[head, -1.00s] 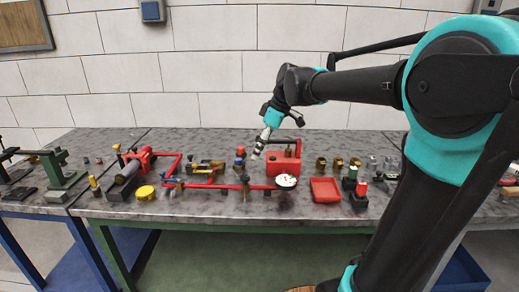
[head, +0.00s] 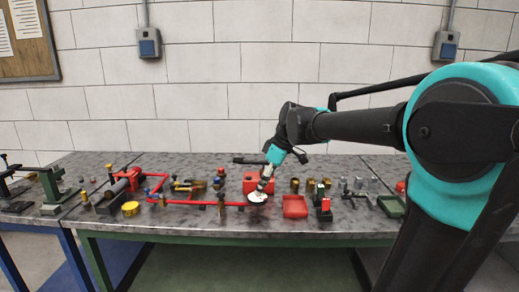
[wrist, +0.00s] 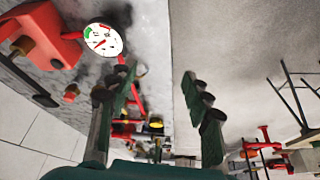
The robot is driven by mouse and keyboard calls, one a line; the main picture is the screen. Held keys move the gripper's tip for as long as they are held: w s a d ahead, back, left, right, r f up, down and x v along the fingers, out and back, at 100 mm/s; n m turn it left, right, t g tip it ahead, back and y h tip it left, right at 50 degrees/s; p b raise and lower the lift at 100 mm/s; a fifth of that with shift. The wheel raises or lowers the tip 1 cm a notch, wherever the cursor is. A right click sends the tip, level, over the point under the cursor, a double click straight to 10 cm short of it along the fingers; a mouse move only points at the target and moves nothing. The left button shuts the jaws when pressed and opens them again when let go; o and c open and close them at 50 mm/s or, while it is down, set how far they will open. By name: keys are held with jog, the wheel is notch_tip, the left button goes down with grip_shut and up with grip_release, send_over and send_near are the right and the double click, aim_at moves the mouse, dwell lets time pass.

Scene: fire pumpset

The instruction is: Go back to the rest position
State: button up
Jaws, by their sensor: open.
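Red pipework (head: 185,201), a yellow cap (head: 130,208), a red tray (head: 294,207) and a green tray (head: 391,206) sit on the bench. Brass fittings (head: 310,186) stand behind the red tray. A dark green vise (head: 54,188) is at the left.

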jog(key=s+d+f+m+t+h, duration=0.1)
jog(key=s+d+f+m+h, duration=0.1)
jog(key=s+d+f+m, duration=0.5)
jog(key=s+d+f+m+t+h, duration=0.1)
jog(key=s+d+f+m, duration=0.6)
jog(key=f, duration=0.8)
jog(key=s+d+h, duration=0.1)
jog(key=s+d, duration=0.1)
jog(key=d, duration=0.1)
jog(key=shift+s+d+f+t, duration=0.25)
jog(key=shift+s+t, duration=0.1)
jog(key=shift+t, duration=0.05)
